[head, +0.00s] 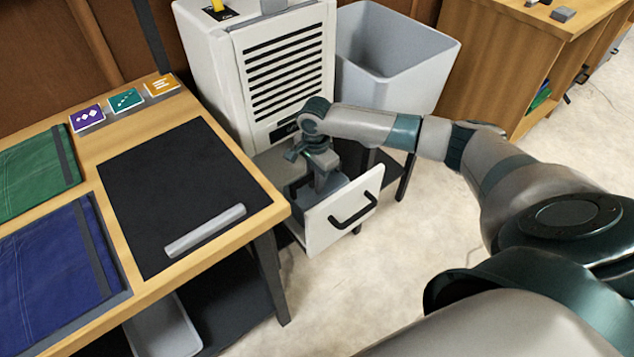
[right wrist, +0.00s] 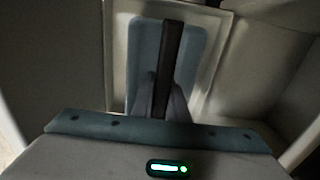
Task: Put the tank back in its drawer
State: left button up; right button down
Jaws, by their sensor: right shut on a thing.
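The white cabinet unit (head: 220,70) with black slats has its drawer (head: 322,230) pulled out low at its front; the drawer front has a black handle. The blue-grey tank (head: 331,184) is inside the drawer's walls, partly hidden by my gripper. In the right wrist view the tank (right wrist: 196,60) shows between pale drawer walls (right wrist: 221,62), with a dark bar-like handle (right wrist: 170,50) across it. My right gripper (head: 322,180) reaches down over the drawer, and its fingers (right wrist: 166,103) are shut on that handle. Whether the tank rests on the drawer floor cannot be seen. My left gripper is out of view.
A grey open bin (head: 390,75) stands right of the unit. A wooden table (head: 262,203) with a black mat (head: 175,180), a grey bar (head: 205,231) and coloured cloths is at left, close to the drawer. A wooden shelf (head: 480,45) is at back right. Floor before the drawer is clear.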

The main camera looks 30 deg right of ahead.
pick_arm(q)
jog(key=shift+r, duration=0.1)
pick_arm(e)
jog(key=c, duration=2.2)
grip_release()
jog(key=shift+f, duration=0.15)
jog(key=o, duration=0.5)
jog(key=shift+c, duration=0.2)
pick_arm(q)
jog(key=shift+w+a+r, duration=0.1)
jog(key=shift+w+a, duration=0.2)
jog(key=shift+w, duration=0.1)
